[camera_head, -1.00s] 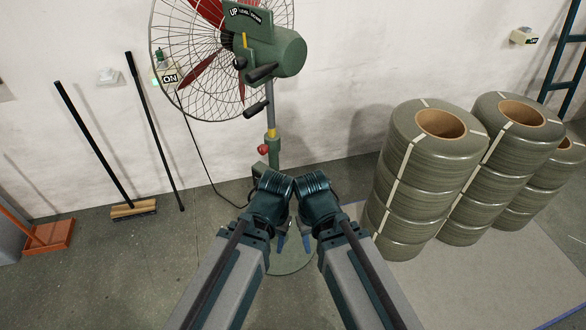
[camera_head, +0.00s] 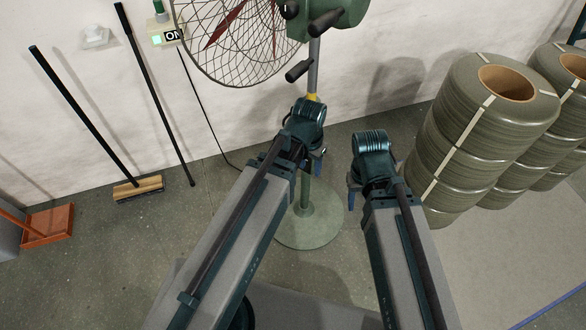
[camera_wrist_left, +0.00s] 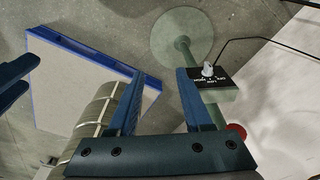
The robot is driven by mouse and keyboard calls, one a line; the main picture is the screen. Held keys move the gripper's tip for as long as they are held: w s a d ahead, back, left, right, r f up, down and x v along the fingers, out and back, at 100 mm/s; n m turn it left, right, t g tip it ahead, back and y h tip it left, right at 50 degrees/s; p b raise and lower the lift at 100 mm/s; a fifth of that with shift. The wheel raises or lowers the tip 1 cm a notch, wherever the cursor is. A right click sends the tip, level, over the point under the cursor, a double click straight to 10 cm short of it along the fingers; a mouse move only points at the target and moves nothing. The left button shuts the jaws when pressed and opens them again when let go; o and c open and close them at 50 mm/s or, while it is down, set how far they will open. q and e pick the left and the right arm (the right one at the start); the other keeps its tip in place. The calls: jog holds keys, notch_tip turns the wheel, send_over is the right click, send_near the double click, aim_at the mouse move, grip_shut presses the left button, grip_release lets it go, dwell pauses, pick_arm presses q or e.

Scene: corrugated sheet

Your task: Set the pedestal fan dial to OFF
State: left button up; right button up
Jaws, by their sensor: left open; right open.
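The pedestal fan's green head (camera_head: 335,18) is at the top of the head view, cut off. Its round base (camera_head: 290,238) is on the floor behind my arms. In the left wrist view a pale dial (camera_wrist_left: 208,70) sits on a black labelled plate (camera_wrist_left: 222,78) on the fan's post; the label is too small to read. The dial is hidden in the head view. My left gripper (camera_head: 319,170) is in front of the post; in its wrist view (camera_wrist_left: 160,75) it is open and empty, the dial just beyond the right finger. My right gripper (camera_head: 352,195) is open, apart from the fan on its right.
A wall box (camera_head: 165,33) with a green light and an ON sign is left of the fan cage. A broom (camera_head: 138,188) and an orange dustpan (camera_head: 48,222) stand left. Stacked coils (camera_head: 475,120) crowd the right. A red knob (camera_wrist_left: 236,131) is near the dial.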

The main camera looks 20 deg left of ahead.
pick_arm(q)
jog(key=w+a+f+t+h+b, duration=0.1)
jog(key=w+a+f+t+b, duration=0.2)
jog(key=w+a+f+b, duration=0.75)
jog(key=b+x, duration=0.3)
jog(key=x, duration=0.1)
jog(key=b+x, duration=0.4)
jog(key=x, duration=0.1)
jog(key=w+b+x, duration=0.1)
jog(key=b+x, duration=0.3)
jog(key=x, duration=0.1)
jog(key=shift+a+r, duration=0.2)
jog(key=shift+a, duration=0.1)
pick_arm(e)
notch_tip(320, 180, down, 24)
jog(key=shift+f, duration=0.25)
pick_arm(q)
jog(key=shift+r, duration=0.1)
jog(key=shift+c, duration=0.2)
pick_arm(e)
jog(key=shift+d, duration=0.1)
pick_arm(q)
jog(key=shift+s, duration=0.1)
grip_shut()
